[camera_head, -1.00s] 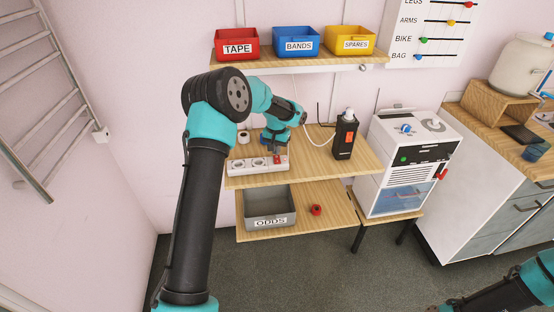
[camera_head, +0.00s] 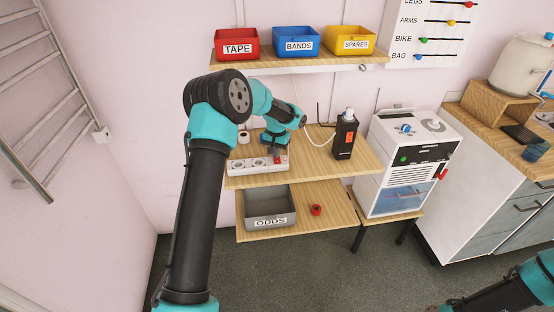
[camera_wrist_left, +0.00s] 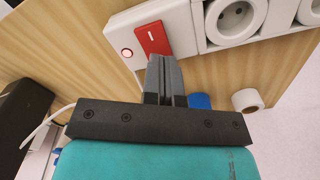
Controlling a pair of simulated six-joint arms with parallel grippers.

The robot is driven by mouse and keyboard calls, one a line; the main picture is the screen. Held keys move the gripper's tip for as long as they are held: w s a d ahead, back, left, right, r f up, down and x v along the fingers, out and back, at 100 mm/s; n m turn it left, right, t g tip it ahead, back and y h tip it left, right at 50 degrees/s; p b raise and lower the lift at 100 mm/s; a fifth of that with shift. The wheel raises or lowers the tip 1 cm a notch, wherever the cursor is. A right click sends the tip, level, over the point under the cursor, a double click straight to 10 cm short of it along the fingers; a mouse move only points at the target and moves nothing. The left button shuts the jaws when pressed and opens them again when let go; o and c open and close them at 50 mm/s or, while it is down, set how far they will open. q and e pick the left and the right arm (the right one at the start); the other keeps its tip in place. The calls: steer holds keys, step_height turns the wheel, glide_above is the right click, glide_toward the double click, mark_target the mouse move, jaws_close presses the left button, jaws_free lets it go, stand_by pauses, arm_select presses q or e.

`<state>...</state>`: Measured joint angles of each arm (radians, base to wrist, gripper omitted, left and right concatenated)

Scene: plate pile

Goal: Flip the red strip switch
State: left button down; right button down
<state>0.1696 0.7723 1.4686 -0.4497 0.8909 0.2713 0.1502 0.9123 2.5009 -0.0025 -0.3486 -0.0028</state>
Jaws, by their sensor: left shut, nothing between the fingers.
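The white power strip (camera_head: 243,165) lies on the upper wooden shelf, with its sockets to the left and the red switch (camera_head: 278,159) at its right end. In the left wrist view the red switch (camera_wrist_left: 153,38) carries a white line mark, beside a small red round light (camera_wrist_left: 127,53). My left gripper (camera_head: 274,153) is shut and empty. In the left wrist view its fingertips (camera_wrist_left: 162,62) are at the near edge of the switch; whether they touch it I cannot tell. My right gripper is not in view; only part of my right arm shows at the lower right.
A black box with a red switch (camera_head: 344,138) stands right of the strip, its white cable beside my left gripper. A white roll (camera_head: 243,137) stands behind the strip. A grey ODDS bin (camera_head: 270,205) and red roll (camera_head: 316,210) sit below. Labelled bins (camera_head: 297,44) are above.

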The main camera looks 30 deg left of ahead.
arm_select(q)
steer(key=shift+f, duration=0.45)
stand_by(0.3)
steer(key=shift+r, duration=0.1)
steer(key=shift+r, duration=3.45)
steer(key=shift+f, duration=0.1)
steer(key=s+d+f, duration=0.1)
steer(key=d+f, duration=0.1)
steer(key=s+d+f+m, duration=0.1)
steer(key=s+d+f, duration=0.1)
steer(key=d, duration=0.1)
steer(key=s+d+f+m, duration=0.1)
steer(key=s+d+f, duration=0.1)
steer(key=f, duration=0.1)
steer(key=shift+d+f+t+h, duration=0.1)
steer(key=shift+d+t+h, duration=0.05)
steer(key=shift+t+h, duration=0.2)
steer(key=s+d+f+h, duration=0.2)
steer(key=s+d+f, duration=0.4)
steer(key=s+f, duration=0.25)
steer(key=s+d+f, duration=0.2)
steer(key=s+f, duration=0.1)
steer(key=s, duration=0.3)
steer(key=s+d+f+n, duration=0.1)
steer(key=s+d+f, duration=0.1)
steer(key=s+f, duration=0.2)
steer(key=s+d+f+n+h, duration=0.1)
steer(key=s+d+f, duration=0.1)
steer(key=s, duration=0.8)
steer(key=shift+x, duration=0.75)
